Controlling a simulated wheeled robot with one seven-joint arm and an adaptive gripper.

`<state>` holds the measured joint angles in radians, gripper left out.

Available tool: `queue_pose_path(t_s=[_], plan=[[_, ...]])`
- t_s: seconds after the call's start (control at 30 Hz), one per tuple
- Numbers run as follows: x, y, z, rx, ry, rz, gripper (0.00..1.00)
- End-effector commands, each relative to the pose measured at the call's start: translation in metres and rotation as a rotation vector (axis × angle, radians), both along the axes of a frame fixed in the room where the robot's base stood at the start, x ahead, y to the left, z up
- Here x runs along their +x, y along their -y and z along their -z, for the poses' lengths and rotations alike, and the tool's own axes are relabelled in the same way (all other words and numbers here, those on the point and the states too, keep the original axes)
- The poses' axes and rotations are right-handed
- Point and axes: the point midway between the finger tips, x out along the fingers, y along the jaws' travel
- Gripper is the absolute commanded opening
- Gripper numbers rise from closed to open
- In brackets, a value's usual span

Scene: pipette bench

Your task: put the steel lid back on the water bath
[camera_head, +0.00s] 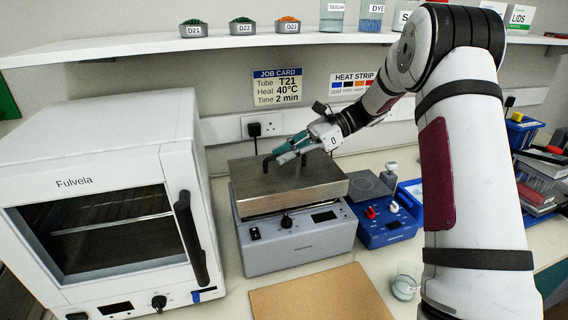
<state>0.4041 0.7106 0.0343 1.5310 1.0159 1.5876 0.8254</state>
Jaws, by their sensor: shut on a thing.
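The steel lid (306,186) is a flat brushed metal cover with a dark bar handle (267,163). It lies over the top of the water bath (293,242), a grey-white box with a dark knob and small display on its front. A dark line shows between lid and body at the front, and I cannot tell whether the lid is fully seated. My gripper (278,157) is above the lid's back part, with its teal-sided fingers shut on the handle. The fingers hide part of the handle.
A white oven (108,150) marked Fulvela stands close on the left. A blue device (386,225) sits close on the right. A brown board (322,295) lies in front, with a small glass beaker (404,287) beside it. A shelf (150,48) runs above.

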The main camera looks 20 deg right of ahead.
Motion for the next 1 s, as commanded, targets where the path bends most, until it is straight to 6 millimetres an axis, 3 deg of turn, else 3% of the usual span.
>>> queue_pose_path(t_s=[0.2,0.33,0.53,0.77,0.8,0.87,1.0], plan=[[0.020,0.001,0.001,0.001,0.001,0.000,0.00],[0.020,0.001,0.007,0.001,-0.001,-0.001,0.00],[0.019,0.001,0.032,0.001,-0.002,-0.001,0.00],[0.020,0.001,0.037,-0.002,0.001,-0.002,0.00],[0.020,0.001,0.038,-0.003,0.000,-0.001,0.18],[0.020,0.001,0.038,-0.002,0.000,-0.001,0.29],[0.020,0.001,0.037,-0.002,0.000,-0.001,0.29]])
